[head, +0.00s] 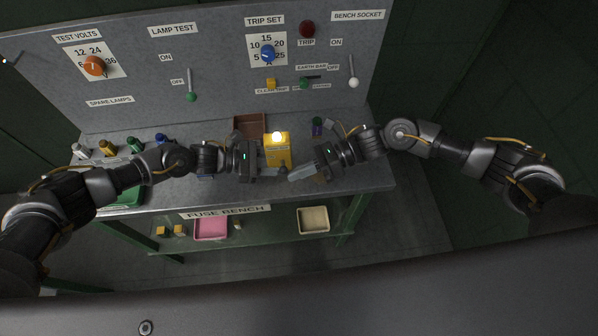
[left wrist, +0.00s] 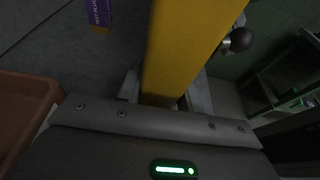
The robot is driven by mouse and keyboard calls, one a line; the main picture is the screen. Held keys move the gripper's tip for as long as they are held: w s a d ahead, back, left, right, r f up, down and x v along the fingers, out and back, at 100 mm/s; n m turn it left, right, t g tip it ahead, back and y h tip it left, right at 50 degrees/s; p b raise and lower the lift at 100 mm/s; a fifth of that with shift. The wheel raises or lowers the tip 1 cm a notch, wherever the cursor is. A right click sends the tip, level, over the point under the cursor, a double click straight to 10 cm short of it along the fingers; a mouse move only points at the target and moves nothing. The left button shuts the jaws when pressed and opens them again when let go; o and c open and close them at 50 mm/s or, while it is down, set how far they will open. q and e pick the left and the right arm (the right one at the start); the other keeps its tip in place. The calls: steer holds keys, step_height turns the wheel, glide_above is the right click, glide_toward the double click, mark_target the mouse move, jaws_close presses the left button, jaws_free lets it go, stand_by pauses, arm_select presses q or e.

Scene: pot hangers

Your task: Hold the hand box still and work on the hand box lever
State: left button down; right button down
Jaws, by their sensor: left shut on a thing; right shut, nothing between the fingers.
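The yellow hand box (head: 279,154) stands near the front of the bench with a glowing white lamp on its top. My left gripper (head: 264,165) is shut on it from the left. In the left wrist view the hand box (left wrist: 186,45) rises between the fingers (left wrist: 165,98). The lever's dark ball knob (left wrist: 238,40) sticks out from the box's far side in that view; in the head view the knob (head: 283,170) is small, close to my right fingertips. My right gripper (head: 297,173) is shut and empty, just right of the box. Whether it touches the lever is unclear.
A brown tray (head: 250,123) lies behind the box. A purple-labelled plug (head: 317,127) stands behind my right gripper. Several coloured cylinders (head: 107,147) stand at the bench's left. The upright panel (head: 220,70) carries knobs and switches. A pink tray (head: 211,228) and a cream tray (head: 313,220) sit on the lower shelf.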

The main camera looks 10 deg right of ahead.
arm_select(q)
steer(key=shift+w, duration=0.1)
arm_select(e)
steer(key=w+f+v, duration=0.1)
steer(key=v, duration=0.9)
steer(key=shift+f, duration=0.1)
arm_select(q)
steer(key=c, duration=0.8)
jaws_free()
steer(key=shift+c, duration=0.2)
steer(key=shift+a, duration=0.1)
steer(key=v, duration=1.2)
